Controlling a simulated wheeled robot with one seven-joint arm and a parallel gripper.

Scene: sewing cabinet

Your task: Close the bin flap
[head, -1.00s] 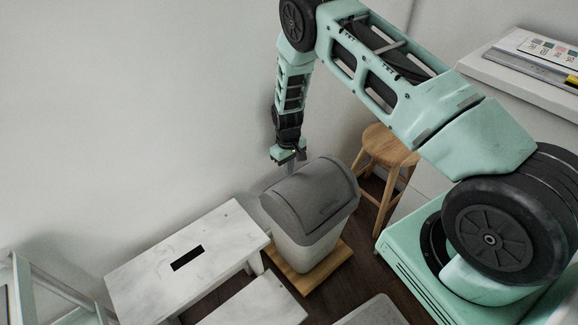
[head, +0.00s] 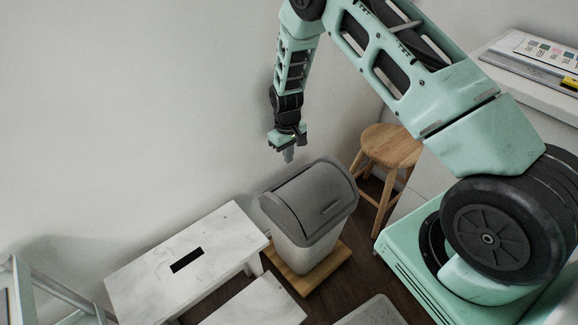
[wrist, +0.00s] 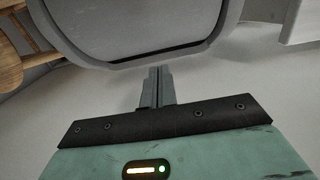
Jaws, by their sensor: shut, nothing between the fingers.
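The bin (head: 307,235) is light grey with a darker grey lid and stands upright near the wall. Its curved grey flap (head: 305,197) sits within the lid frame, with a handle slot towards its front right. In the wrist view the flap (wrist: 140,25) fills the top, with a thin dark gap between it and the near rim. Whether it is fully flush I cannot tell. My gripper (head: 289,156) is shut and empty, above the bin's back rim on the wall side, apart from it. In the wrist view its fingertips (wrist: 160,72) point at the rim.
The bin stands on a wooden board (head: 328,268). A white step stool (head: 215,238) is to its left and a round wooden stool (head: 391,145) behind right. A white wall is close behind my gripper. A white cabinet (head: 500,75) stands at the right.

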